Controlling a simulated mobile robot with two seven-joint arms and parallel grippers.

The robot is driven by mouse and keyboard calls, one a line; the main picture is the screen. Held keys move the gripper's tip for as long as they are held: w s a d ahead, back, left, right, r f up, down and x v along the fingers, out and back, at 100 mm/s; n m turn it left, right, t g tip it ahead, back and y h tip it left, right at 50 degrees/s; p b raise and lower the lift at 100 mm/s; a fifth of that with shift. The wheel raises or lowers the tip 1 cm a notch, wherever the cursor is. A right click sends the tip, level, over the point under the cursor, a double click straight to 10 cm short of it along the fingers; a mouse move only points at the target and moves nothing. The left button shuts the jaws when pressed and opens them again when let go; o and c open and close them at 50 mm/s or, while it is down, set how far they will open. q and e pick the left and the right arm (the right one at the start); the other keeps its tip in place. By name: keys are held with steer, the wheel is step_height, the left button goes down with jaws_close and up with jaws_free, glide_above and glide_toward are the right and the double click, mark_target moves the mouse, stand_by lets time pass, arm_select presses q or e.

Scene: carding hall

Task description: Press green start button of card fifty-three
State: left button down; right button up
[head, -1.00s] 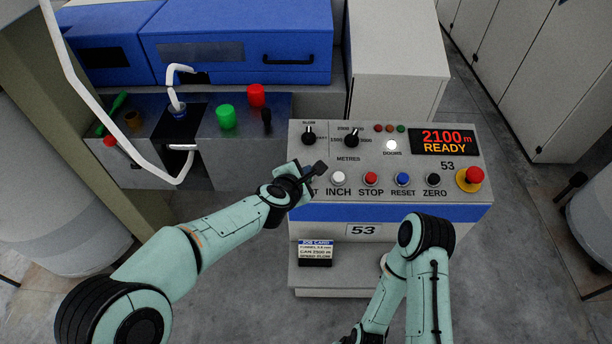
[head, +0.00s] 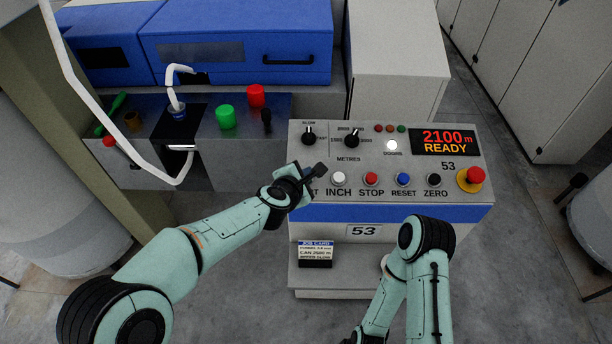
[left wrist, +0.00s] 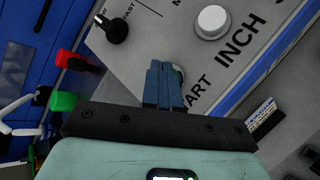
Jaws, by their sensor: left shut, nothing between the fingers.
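The control panel of card 53 (head: 345,217) stands ahead, and its display (head: 443,141) reads 2100 m READY. My left gripper (head: 319,169) is shut and empty at the panel's left end, over the place of the start button above the partly covered START lettering. The head view hides that button behind the gripper. My right gripper is out of view.
To the right of START are the white INCH button (head: 338,178), red STOP (head: 371,178), blue RESET (head: 403,179) and black ZERO (head: 433,180). A red emergency mushroom (head: 475,175) sits at the right end. Two black knobs, one the speed knob (head: 309,135), are above.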

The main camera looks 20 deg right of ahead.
arm_select(q)
steer(key=shift+f, duration=0.2)
stand_by(0.4)
steer(key=shift+s+a+r+p, duration=0.1)
steer(key=shift+s+r+p, duration=0.05)
steer(key=shift+r+p, duration=0.65)
steer(key=shift+r, duration=0.2)
steer(key=r+p, duration=0.1)
steer(key=r, duration=0.1)
steer(key=s+r+p, duration=0.1)
steer(key=r+p, duration=0.1)
steer(key=shift+s+a+r+p, duration=0.1)
steer(key=shift+a+r+p, duration=0.05)
steer(key=shift+r+p, duration=0.15)
stand_by(0.5)
